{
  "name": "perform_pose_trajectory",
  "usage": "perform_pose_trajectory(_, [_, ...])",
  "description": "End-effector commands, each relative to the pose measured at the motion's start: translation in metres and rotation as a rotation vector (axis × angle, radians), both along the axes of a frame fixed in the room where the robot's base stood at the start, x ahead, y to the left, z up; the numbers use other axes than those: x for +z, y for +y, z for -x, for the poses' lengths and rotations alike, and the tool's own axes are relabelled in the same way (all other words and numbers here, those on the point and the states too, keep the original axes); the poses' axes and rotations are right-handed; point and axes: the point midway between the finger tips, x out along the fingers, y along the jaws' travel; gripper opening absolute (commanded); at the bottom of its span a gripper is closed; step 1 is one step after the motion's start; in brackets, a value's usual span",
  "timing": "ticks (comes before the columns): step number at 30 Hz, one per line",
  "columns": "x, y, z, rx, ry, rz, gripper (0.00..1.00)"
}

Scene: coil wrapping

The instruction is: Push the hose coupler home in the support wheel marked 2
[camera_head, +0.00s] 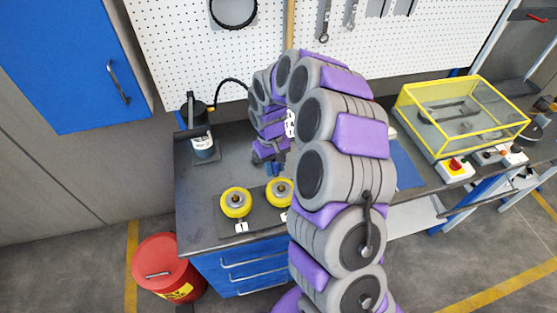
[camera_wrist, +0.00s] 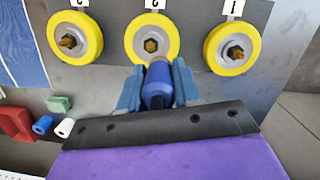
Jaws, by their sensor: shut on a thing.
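My gripper (camera_wrist: 157,88) is shut on the blue hose coupler (camera_wrist: 158,80), with a blue finger on each side of it. In the wrist view the coupler's end overlaps the lower rim of the middle yellow support wheel (camera_wrist: 136,29), short of its brass-coloured hub in the picture. The label above that wheel is upside down and partly cut off, and looks like 2. The wheel at right (camera_wrist: 209,45) is marked 1; the left wheel (camera_wrist: 53,37) has a cut-off label. In the head view my gripper (camera_head: 268,157) is behind the wheel marked 2 (camera_head: 279,203); contact is unclear.
Red (camera_wrist: 15,124), green (camera_wrist: 58,104), small blue (camera_wrist: 42,125) and white (camera_wrist: 65,127) pieces lie at left in the wrist view.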

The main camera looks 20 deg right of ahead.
Motion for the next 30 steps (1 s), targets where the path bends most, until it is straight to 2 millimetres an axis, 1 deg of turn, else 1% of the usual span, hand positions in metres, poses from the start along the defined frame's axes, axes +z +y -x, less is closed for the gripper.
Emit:
perform_pose_trajectory(1, [0.003,-0.005,0.000,-0.001,0.002,-0.004,0.00])
perform_pose_trajectory(6, [0.003,-0.016,0.001,0.002,0.004,-0.014,0.00])
perform_pose_trajectory(8, [0.002,-0.017,0.001,0.002,0.003,-0.015,0.00])
perform_pose_trajectory(11, [0.003,-0.014,0.001,0.002,0.003,-0.013,0.00])
perform_pose_trajectory(18, [0.002,0.000,0.002,0.001,0.004,0.002,0.00])
perform_pose_trajectory(21, [-0.002,0.003,0.002,0.002,0.005,0.002,0.00])
perform_pose_trajectory(23, [-0.006,0.002,0.002,0.002,0.005,0.001,0.00])
perform_pose_trajectory(30, [-0.025,-0.012,0.001,0.001,0.003,-0.012,0.00])
